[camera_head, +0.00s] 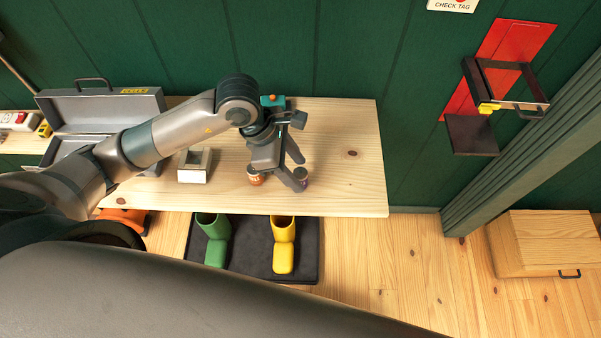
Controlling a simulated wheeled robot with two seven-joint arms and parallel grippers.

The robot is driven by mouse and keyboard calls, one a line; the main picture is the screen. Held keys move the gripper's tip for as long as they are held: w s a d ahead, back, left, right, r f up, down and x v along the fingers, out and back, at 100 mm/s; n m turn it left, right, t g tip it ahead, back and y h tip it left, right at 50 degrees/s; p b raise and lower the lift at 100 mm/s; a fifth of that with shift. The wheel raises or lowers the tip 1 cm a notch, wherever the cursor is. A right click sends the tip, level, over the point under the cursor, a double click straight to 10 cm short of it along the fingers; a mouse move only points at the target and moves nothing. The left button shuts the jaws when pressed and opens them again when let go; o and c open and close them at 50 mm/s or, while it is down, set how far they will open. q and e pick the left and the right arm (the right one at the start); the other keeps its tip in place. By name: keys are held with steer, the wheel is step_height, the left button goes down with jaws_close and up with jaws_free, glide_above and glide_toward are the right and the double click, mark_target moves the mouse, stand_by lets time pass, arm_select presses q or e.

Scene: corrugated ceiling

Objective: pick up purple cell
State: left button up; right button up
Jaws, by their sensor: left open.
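The purple cell (303,180) is a small dark purple cylinder near the front edge of the wooden table (345,185). It is partly hidden by a finger of my left gripper (297,171). My left gripper is open and points down to the right over the tabletop, its fingertips close beside the cell. I cannot tell whether a finger touches it. An orange-brown cell (256,179) with a light band stands just left of the fingers. My right gripper is not in view.
A teal device (273,101) stands behind the gripper. A metal block (194,166) and open grey toolbox (101,101) lie left. Green (214,238) and yellow boots (284,245) stand on a dark tray (252,262) below. The table's right end is clear.

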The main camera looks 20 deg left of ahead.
arm_select(q)
steer(key=shift+d+f, duration=0.2)
steer(key=shift+f, duration=0.35)
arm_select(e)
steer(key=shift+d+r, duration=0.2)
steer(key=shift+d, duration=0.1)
arm_select(q)
steer(key=c, duration=1.2)
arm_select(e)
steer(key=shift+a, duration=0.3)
arm_select(q)
steer(key=shift+r, duration=0.1)
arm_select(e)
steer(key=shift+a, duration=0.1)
